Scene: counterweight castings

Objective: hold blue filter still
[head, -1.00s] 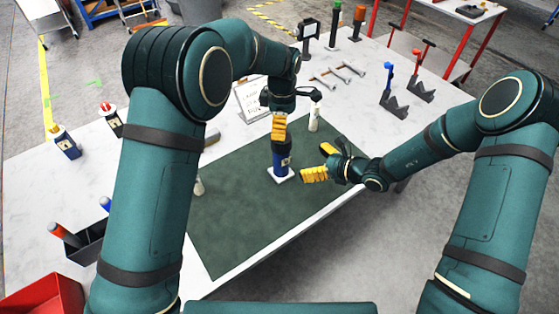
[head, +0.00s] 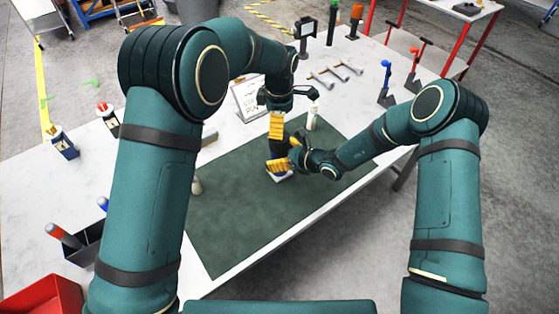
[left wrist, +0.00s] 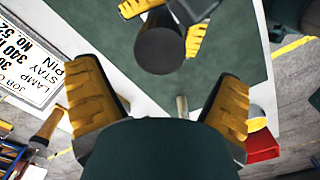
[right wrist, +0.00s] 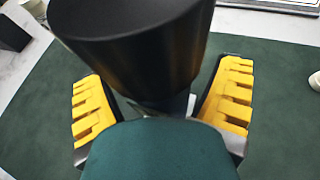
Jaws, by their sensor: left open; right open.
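The blue filter (head: 277,150) stands upright on a small white base (head: 283,178) on the green mat (head: 235,225), largely hidden by my grippers in the head view. Its black cylindrical upper part shows in the left wrist view (left wrist: 163,45) and the right wrist view (right wrist: 140,50). My left gripper (head: 277,130) is open, pointing down above the filter; its fingers do not touch it in the left wrist view. My right gripper (head: 287,156) is open at the filter's side, with one yellow finger to each side of the black cylinder. Contact cannot be told.
A white bottle (head: 312,116) stands on the mat's far edge. Another blue container (head: 64,145) and a red-topped one (head: 107,118) stand at the left. The mat's front is clear.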

